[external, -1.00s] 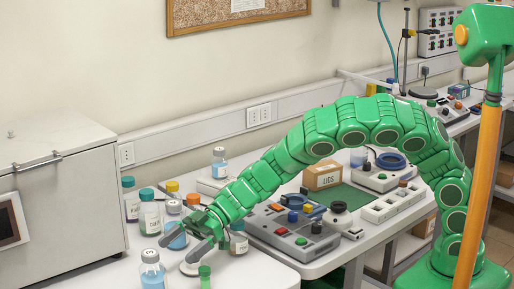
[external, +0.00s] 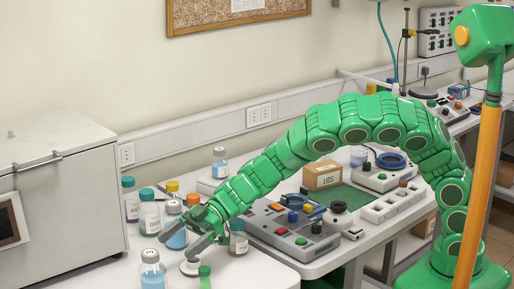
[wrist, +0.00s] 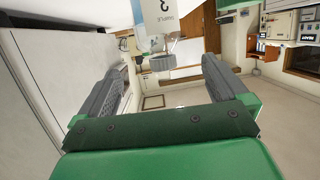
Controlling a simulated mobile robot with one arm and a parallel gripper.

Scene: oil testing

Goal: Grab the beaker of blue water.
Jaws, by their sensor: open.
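A small vessel of blue liquid (external: 177,239), which looks like the beaker, stands on the white bench by my gripper's fingers. My gripper (external: 179,245) is open and reaches down to it from the right. The fingers partly cover the vessel, and I cannot tell whether it stands between them. In the wrist view my gripper (wrist: 165,88) has its two grey fingers spread with nothing held between them. That view is upside down, and the blue vessel is not clearly seen in it.
A capped bottle of blue liquid (external: 152,272) stands just in front, a green-capped vial (external: 204,278) at front right. A green-capped bottle (external: 149,215) and others crowd behind. A bottle marked 3 (wrist: 160,14) hangs inverted in the wrist view. A large grey box (external: 60,200) is left.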

